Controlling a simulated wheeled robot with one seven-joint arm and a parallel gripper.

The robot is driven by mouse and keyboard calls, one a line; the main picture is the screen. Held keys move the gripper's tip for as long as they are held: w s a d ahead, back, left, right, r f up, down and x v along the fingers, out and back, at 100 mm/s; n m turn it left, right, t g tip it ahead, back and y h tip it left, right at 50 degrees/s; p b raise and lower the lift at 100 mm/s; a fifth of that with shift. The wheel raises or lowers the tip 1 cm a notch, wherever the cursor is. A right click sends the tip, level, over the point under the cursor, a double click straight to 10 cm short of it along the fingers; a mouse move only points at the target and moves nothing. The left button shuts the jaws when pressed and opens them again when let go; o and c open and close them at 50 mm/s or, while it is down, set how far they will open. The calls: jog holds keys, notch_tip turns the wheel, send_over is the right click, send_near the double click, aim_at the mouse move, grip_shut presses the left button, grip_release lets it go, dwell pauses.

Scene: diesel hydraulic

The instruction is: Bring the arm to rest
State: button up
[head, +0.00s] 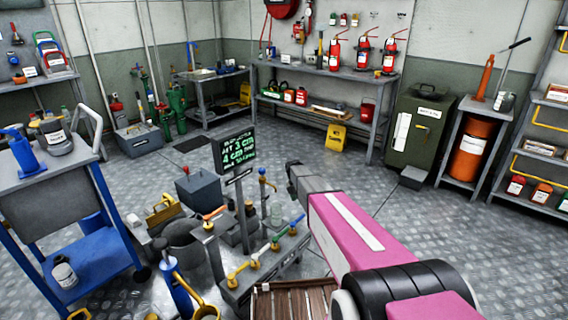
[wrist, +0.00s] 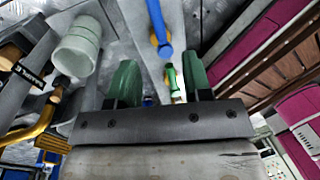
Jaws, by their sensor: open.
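My arm (head: 350,232) shows in the head view as a pink link with a white stripe, reaching from the lower right to a grey joint near the middle. My gripper (wrist: 160,82) shows in the wrist view with its two green fingers apart. I see nothing held between them. A green valve handle (wrist: 172,80) and a blue handle (wrist: 158,25) show in and above the gap, seemingly beyond the fingertips. I cannot make out the gripper in the head view.
A pipe bench (head: 240,293) with coloured valve handles stands close left of my arm, with a sign (head: 235,148) above it. A wooden slatted pallet (head: 290,300) lies in front. A blue cart (head: 90,255) stands left. Metal floor (head: 480,255) is clear at right.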

jog(key=s+r+m, duration=0.4)
jog(key=s+m, duration=0.4)
jog(key=s, duration=0.3)
jog(key=s+d+r+m+t+y, duration=0.1)
jog(key=s+r+m, duration=0.3)
jog(key=s+m, duration=0.5)
jog(key=s+d+r+m, duration=0.1)
jog(key=s+r+m, duration=0.3)
jog(key=s+m, duration=0.5)
jog(key=s, duration=0.3)
jog(key=shift+s+d+r+t+y, duration=0.2)
jog(key=shift+s+r+t+y, duration=0.1)
jog(key=shift+s+r, duration=0.1)
